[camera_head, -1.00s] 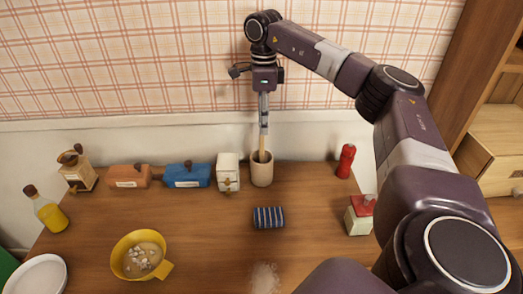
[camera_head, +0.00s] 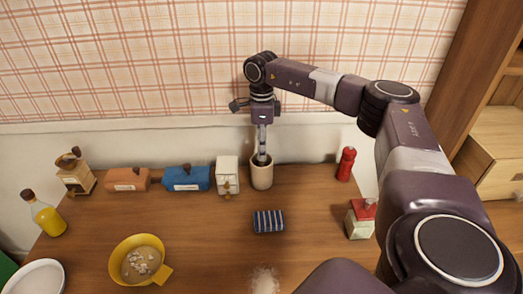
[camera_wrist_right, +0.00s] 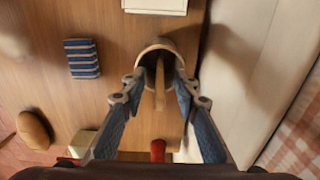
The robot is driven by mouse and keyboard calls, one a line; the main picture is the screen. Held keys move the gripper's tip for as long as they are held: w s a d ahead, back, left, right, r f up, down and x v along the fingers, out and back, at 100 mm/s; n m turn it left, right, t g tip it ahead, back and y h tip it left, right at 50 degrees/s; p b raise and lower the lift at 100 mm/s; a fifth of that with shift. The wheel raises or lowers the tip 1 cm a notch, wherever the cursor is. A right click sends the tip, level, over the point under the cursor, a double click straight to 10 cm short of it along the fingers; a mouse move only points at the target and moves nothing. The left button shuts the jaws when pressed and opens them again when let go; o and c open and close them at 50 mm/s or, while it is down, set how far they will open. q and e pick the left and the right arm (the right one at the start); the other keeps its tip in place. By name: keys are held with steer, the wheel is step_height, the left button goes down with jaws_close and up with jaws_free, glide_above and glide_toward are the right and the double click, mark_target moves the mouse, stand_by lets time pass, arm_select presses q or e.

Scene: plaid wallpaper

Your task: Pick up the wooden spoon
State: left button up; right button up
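The wooden spoon (camera_wrist_right: 160,88) stands in a beige cup (camera_head: 261,176) at the back of the table, near the wall. In the head view the spoon is mostly hidden by my right gripper (camera_head: 262,157). In the right wrist view the cup (camera_wrist_right: 153,45) lies ahead of my right gripper (camera_wrist_right: 160,80). Its fingers are apart, one on each side of the spoon handle, with gaps visible between. The fingers point down at the cup's mouth. My left gripper is not in view.
A striped cloth (camera_head: 269,221) lies in front. A red mill (camera_head: 346,163) stands to the right. A yellow bowl (camera_head: 118,261) is front left.

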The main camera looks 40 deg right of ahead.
jaws_close()
steer(key=shift+r, duration=0.1)
step_height(320, 180, up, 20)
steer(key=shift+b, duration=0.35)
stand_by(0.4)
